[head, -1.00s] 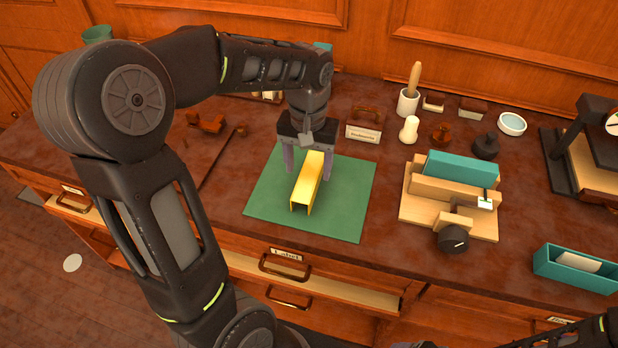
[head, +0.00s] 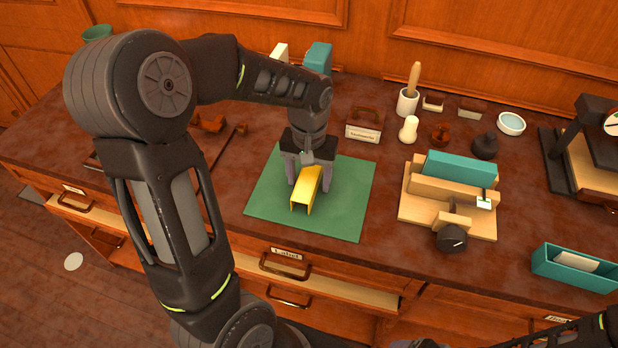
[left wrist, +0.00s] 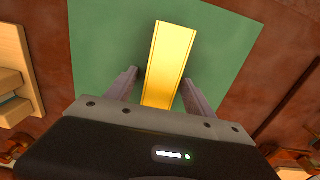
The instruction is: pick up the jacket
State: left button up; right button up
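The jacket appears to be the yellow folded cover (head: 306,191), a channel-like piece lying on the green mat (head: 345,205). My left gripper (head: 308,186) points down over the far part of the yellow piece, with one finger on each side. In the left wrist view the yellow piece (left wrist: 170,62) runs between the two fingers (left wrist: 160,90), with gaps visible on both sides, so the gripper is open. My right gripper is not in view; only part of my right arm shows at the bottom right corner.
A wooden press with a teal book (head: 462,167) stands right of the mat. A teal box (head: 575,268) is at the front right. A labelled wooden block (head: 364,126), white pot (head: 408,103) and small tools stand behind. An open drawer (head: 330,288) juts out in front.

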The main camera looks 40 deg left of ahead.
aim_at(309, 175)
pick_arm(q)
grip_shut()
dwell(0.5)
notch_tip(309, 175, up, 10)
jog(key=shift+b, duration=0.3)
jog(key=shift+r, duration=0.1)
dwell(0.7)
